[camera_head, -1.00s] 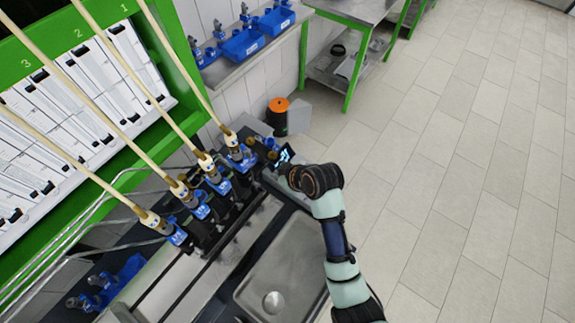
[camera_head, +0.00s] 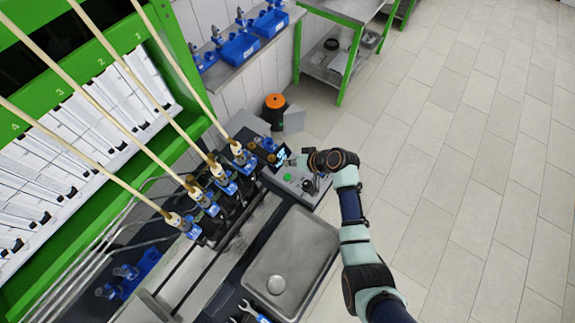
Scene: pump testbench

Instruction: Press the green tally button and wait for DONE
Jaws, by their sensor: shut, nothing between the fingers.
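The green button (camera_head: 287,177) sits on a grey control panel (camera_head: 294,187) at the right end of the pump bench. A small lit display (camera_head: 282,153) stands behind the button; its text is too small to read. My gripper (camera_head: 290,162) is shut and empty, just above the panel between the display and the green button. It appears apart from the button, which shows uncovered. A dark knob-like part (camera_head: 310,185) shows on the panel right of the button. The gap between my fingertips and the panel is hard to judge.
A metal sink tray (camera_head: 291,250) lies in front of the panel. A row of blue pump fittings (camera_head: 224,183) with tan hoses stands to the left. An orange-topped bin (camera_head: 275,105) is behind. The tiled floor (camera_head: 470,150) at right is clear.

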